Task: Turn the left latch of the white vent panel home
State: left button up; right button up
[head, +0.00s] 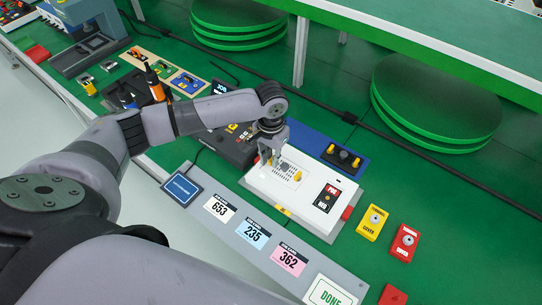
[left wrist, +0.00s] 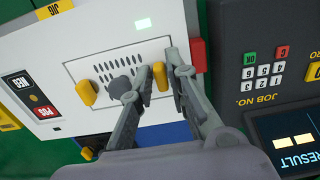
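The white vent panel (head: 275,181) lies flat on the bench in the head view, its slotted vent in the middle. It also shows in the left wrist view (left wrist: 103,46). In that view the left latch (left wrist: 160,77) is a yellow knob at the vent's right side. A second yellow latch (left wrist: 86,93) sits at the other side and shows in the head view (head: 298,175). My left gripper (head: 268,158) points down over the panel. Its fingers (left wrist: 159,72) straddle the left latch closely; whether both press on it is unclear. My right gripper is out of view.
A dark keypad unit (left wrist: 262,60) stands close beside the panel. A blue plate (head: 309,141) lies behind it. Yellow (head: 373,222) and red (head: 404,242) button boxes stand to the right. A grey strip with number cards (head: 252,234) runs along the front.

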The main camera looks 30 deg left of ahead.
pick_arm(q)
grip_shut()
jog(key=shift+r+p, duration=0.1)
jog(key=shift+p, duration=0.2)
jog(key=m+p, duration=0.2)
jog(key=p, duration=0.1)
jog(key=shift+r+m, duration=0.2)
jog(key=shift+m, duration=0.1)
jog(key=shift+m+p, duration=0.75)
jog(key=shift+m, duration=0.05)
jog(key=m, duration=0.1)
jog(key=m+p, duration=0.1)
jog(key=shift+w+a+f+m+p, duration=0.1)
jog(key=shift+a+m+p, duration=0.05)
jog(key=shift+m+p, duration=0.15)
jog(key=shift+f+m+p, duration=0.15)
jog(key=shift+m+p, duration=0.45)
jog(key=shift+m, duration=0.8)
jog(key=shift+w, duration=0.1)
